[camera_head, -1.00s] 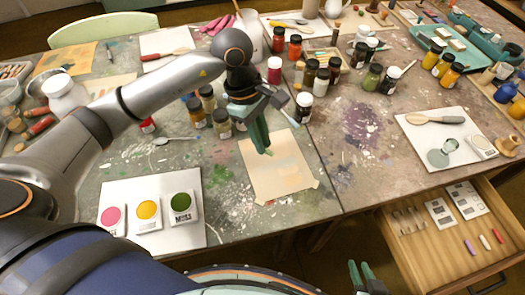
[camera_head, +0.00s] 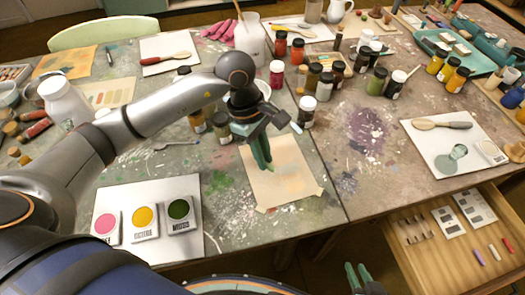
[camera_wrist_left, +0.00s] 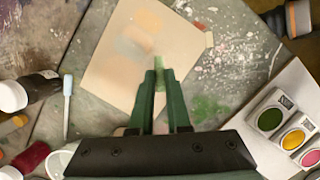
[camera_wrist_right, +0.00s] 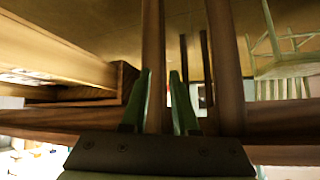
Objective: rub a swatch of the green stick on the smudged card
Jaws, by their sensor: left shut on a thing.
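The smudged card (camera_head: 290,190) is a beige sheet taped near the table's front edge. It has an orange smudge and a greyish one, clearer in the left wrist view (camera_wrist_left: 110,75). My left gripper (camera_head: 264,166) points down over the card's left part. It is shut on the green stick (camera_wrist_left: 158,74), whose light green end pokes out between the fingertips over the card. I cannot tell whether the stick's end touches the card or whether a green mark lies under it. My right gripper (camera_wrist_right: 158,80) is open and empty, low in front of the table (camera_head: 358,276).
A white board with pink, yellow and green pans (camera_head: 180,208) lies left of the card. Several jars (camera_head: 222,128) stand behind it. An open drawer (camera_head: 425,258) juts out at the right. Bare tabletop (camera_head: 350,180) lies right of the card.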

